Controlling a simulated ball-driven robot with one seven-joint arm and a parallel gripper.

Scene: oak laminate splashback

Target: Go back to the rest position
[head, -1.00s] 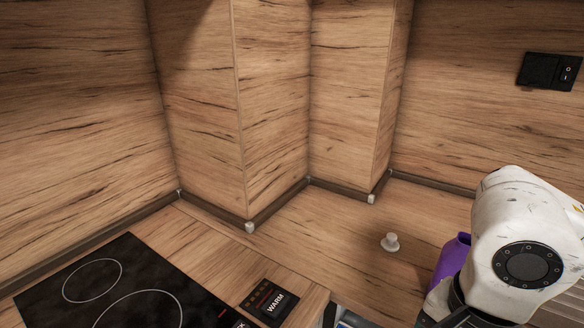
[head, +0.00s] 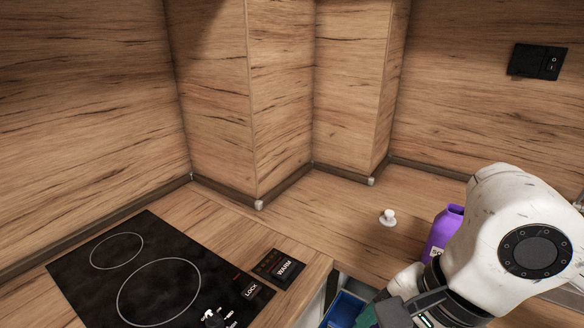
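My white arm fills the lower right of the head view. My gripper (head: 395,312) shows only in part at the bottom edge, as grey parts below the wrist. Its fingertips are not clearly seen, so I cannot tell whether it is open or shut. A dark green patch lies just left of it at the frame's edge; I cannot tell whether it is part of the gripper or a separate thing.
A purple bottle (head: 441,232) stands on the counter behind my arm, partly hidden. A small white knob-like object (head: 388,217) sits on the counter. A black cooktop (head: 75,272) lies at lower left. A blue container (head: 345,308) is below the counter edge. The counter corner is clear.

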